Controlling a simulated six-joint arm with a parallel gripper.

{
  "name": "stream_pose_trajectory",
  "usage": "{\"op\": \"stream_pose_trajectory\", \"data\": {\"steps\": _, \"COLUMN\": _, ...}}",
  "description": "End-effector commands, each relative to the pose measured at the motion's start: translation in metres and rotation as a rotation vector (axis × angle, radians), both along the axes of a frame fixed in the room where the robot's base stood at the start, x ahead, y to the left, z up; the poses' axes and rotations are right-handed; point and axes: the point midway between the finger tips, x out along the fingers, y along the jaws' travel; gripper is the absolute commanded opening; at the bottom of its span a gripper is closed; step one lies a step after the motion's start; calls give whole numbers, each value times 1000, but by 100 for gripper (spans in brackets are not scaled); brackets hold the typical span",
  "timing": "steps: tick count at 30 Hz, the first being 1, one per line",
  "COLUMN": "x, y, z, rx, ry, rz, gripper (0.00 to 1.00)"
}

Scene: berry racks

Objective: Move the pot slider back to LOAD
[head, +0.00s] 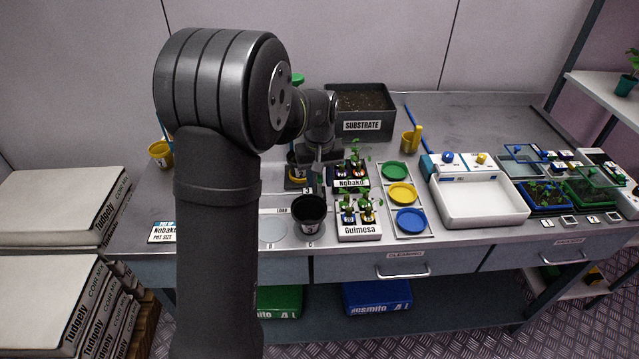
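A black pot (310,212) stands near the front of the workbench, just left of the Guimesa seedling tray. It stands beside a pale strip with small lettering (282,211), too small to read surely. A round light disc (272,230) lies left of the pot, with small letters in front. The slider's own handle cannot be made out. My gripper (319,184) points down just behind and above the pot's rim. Its fingers are small and dark, so I cannot tell their opening or any contact. My arm hides the bench to the left.
A substrate box (361,125) stands behind. Seedling trays marked Nobaka (351,183) and Guimesa (359,231) stand close on the right. Green, yellow and blue dishes (403,193) and a white basin (480,205) lie further right. A yellow cup (160,154) is far left.

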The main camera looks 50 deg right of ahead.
Motion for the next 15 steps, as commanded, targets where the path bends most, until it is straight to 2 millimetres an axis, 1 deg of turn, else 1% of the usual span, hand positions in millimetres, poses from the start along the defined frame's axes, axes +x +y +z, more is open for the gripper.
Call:
{"op": "stream_pose_trajectory", "data": {"steps": 1, "x": 0, "y": 0, "z": -6, "rx": 1, "ry": 1, "rz": 0, "gripper": 33}}
{"op": "stream_pose_trajectory", "data": {"steps": 3, "x": 0, "y": 0, "z": -12, "rx": 1, "ry": 1, "rz": 0, "gripper": 33}}
{"op": "stream_pose_trajectory", "data": {"steps": 6, "x": 0, "y": 0, "z": -17, "rx": 0, "ry": 0, "rz": 0, "gripper": 33}}
{"op": "stream_pose_trajectory", "data": {"steps": 14, "x": 0, "y": 0, "z": -19, "rx": -1, "ry": -1, "rz": 0, "gripper": 33}}
{"op": "stream_pose_trajectory", "data": {"steps": 15, "x": 0, "y": 0, "z": -19, "rx": -1, "ry": -1, "rz": 0, "gripper": 31}}
